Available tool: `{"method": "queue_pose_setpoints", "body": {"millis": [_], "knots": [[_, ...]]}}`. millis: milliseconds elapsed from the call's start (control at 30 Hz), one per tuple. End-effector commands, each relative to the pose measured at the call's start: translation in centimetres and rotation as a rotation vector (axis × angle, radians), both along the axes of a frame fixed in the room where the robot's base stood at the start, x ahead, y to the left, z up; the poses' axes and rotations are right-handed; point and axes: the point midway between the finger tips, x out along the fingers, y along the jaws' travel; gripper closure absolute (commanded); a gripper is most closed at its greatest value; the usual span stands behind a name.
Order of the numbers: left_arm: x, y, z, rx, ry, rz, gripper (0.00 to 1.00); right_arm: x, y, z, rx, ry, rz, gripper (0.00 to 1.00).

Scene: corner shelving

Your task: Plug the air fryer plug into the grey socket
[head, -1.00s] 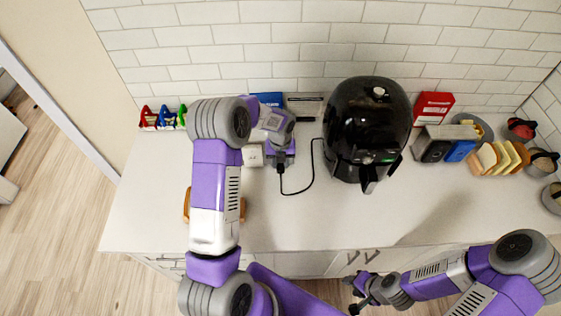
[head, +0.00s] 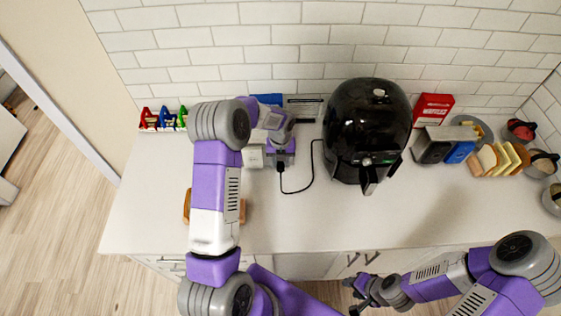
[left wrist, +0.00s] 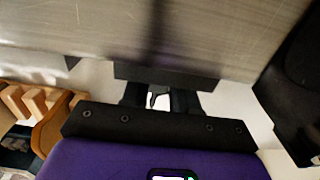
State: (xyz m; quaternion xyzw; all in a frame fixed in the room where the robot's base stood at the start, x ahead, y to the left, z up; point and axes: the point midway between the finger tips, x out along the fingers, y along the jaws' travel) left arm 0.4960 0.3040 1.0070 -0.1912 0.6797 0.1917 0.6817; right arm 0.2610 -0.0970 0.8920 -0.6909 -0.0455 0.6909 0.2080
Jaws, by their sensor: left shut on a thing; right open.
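The black air fryer (head: 368,125) stands upright on the counter in the head view. Its thin black cord (head: 312,170) loops leftward to the dark plug (head: 280,167) at my left gripper (head: 282,160). My left gripper points down and is shut on the plug, low over the counter, and mostly covers it. A pale socket block (head: 253,157) sits just left of the gripper; its shade looks whitish. I cannot tell whether the plug touches any socket. In the left wrist view the fingers (left wrist: 158,99) are close together, with the plug hardly visible. My right gripper (head: 360,293) is open and empty in front of the counter.
A metal box-like appliance (head: 303,108) stands behind the left gripper; brushed metal (left wrist: 160,30) fills the top of the wrist view. A red box (head: 432,110), toaster (head: 433,146) and bread slices (head: 498,158) stand right. The front middle of the counter is clear.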

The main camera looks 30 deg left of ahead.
Motion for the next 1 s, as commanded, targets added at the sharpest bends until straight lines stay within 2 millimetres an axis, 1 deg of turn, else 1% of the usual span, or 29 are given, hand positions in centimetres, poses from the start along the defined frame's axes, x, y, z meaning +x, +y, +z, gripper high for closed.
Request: {"method": "queue_pose_setpoints", "body": {"millis": [333, 367, 533, 767, 833, 933, 1000], "knots": [[0.8, 0.5, 0.0, 0.0, 0.0, 0.002, 1.0, 0.0, 0.0, 0.1, 0.0, 0.0, 0.0, 0.57], [0.8, 0.5, 0.0, 0.001, -0.001, 0.002, 0.68, 0.0, 0.0, 0.0, 0.0, 0.0, 0.0, 0.57], [0.8, 0.5, 0.0, 0.001, -0.001, 0.002, 0.42, 0.0, 0.0, 0.0, 0.0, 0.0, 0.0, 0.57], [0.8, 0.6, 0.1, 0.001, -0.002, 0.002, 0.42, 0.0, 0.0, 0.0, 0.0, 0.0, 0.0, 0.57], [0.8, 0.6, 0.3, 0.002, -0.003, 0.002, 0.42, 0.0, 0.0, 0.0, 0.0, 0.0, 0.0, 0.57], [0.9, 0.6, 1.4, 0.002, -0.005, 0.002, 0.42, 0.0, 0.0, -0.1, 0.0, 0.0, 0.0, 0.57], [0.9, 0.5, 2.6, 0.002, -0.007, 0.002, 0.42, 0.0, 0.0, -0.2, 0.0, 0.0, 0.0, 0.57]]}}
